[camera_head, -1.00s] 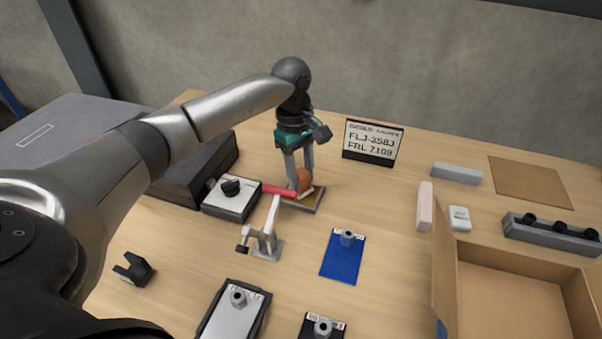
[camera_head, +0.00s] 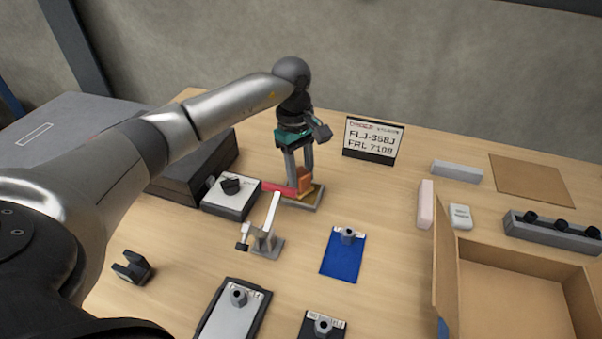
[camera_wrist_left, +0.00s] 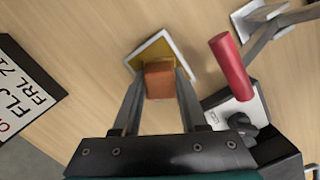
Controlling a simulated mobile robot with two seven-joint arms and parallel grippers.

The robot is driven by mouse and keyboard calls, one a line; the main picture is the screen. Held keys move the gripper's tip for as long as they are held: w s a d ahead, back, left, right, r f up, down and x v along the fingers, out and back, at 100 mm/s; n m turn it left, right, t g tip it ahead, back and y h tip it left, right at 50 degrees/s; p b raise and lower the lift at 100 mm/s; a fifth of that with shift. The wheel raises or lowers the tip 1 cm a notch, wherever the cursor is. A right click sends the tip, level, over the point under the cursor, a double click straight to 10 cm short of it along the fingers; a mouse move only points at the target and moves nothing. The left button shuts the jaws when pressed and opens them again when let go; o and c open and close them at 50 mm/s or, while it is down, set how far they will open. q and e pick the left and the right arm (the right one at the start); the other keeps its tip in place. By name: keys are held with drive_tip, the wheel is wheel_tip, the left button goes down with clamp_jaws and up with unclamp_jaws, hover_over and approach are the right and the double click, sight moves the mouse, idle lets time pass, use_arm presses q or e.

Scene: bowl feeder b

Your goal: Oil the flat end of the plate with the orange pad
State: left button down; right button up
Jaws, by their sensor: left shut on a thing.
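My left gripper (camera_head: 301,176) is shut on the orange pad (camera_wrist_left: 159,82), a small block between its fingertips in the left wrist view. The pad also shows in the head view (camera_head: 305,184). It is just over or on a shallow, pale-rimmed tray (camera_head: 304,203) with a yellowish inside; I cannot tell whether they touch. The tray also shows in the wrist view (camera_wrist_left: 139,57). I cannot tell which piece is the task's plate; a blue flat piece (camera_head: 341,264) and a silver flat piece (camera_head: 230,318) lie nearer the front. My right gripper is not in view.
A clamp with a red handle (camera_head: 279,188) stands close beside the tray. A box with a black knob (camera_head: 226,202) is left of it. A sign (camera_head: 371,141) stands behind right. An open carton (camera_head: 446,270) is at right.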

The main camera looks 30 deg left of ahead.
sight(302, 172)
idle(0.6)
use_arm(q)
drive_tip(key=shift+r, duration=0.2)
wheel_tip(302, 172, up, 3)
drive_tip(key=shift+f+p, duration=0.1)
drive_tip(key=shift+p, duration=1.15)
drive_tip(key=shift+r+p, duration=1.15)
drive_tip(key=shift+r, duration=0.75)
